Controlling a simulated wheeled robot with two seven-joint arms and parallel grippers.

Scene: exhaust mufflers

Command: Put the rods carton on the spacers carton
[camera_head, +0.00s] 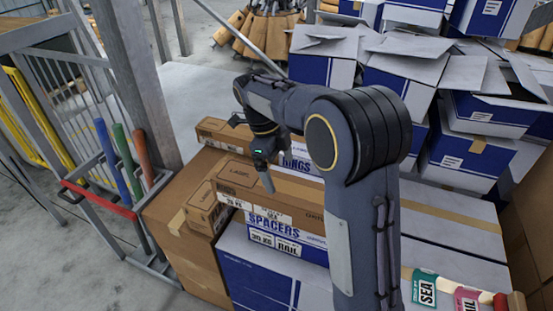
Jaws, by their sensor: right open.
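The spacers carton (312,249), white and blue with its name on the front, lies on a larger white and blue box. A long brown carton (306,197) with a "SEA" label appears to lie directly on top of it; I cannot read a product name on it, so I cannot tell whether it is the rods carton. My right gripper (266,172) is open and empty, pointing down just over this brown carton. My right arm hides part of the cartons behind. My left gripper is not in view.
A white and blue carton marked "INGS" (299,164) and a brown carton (220,132) lie behind. A small brown carton (203,208) is at left. Open white and blue boxes (405,68) pile up at back right. A rack (105,206) with coloured handles stands left.

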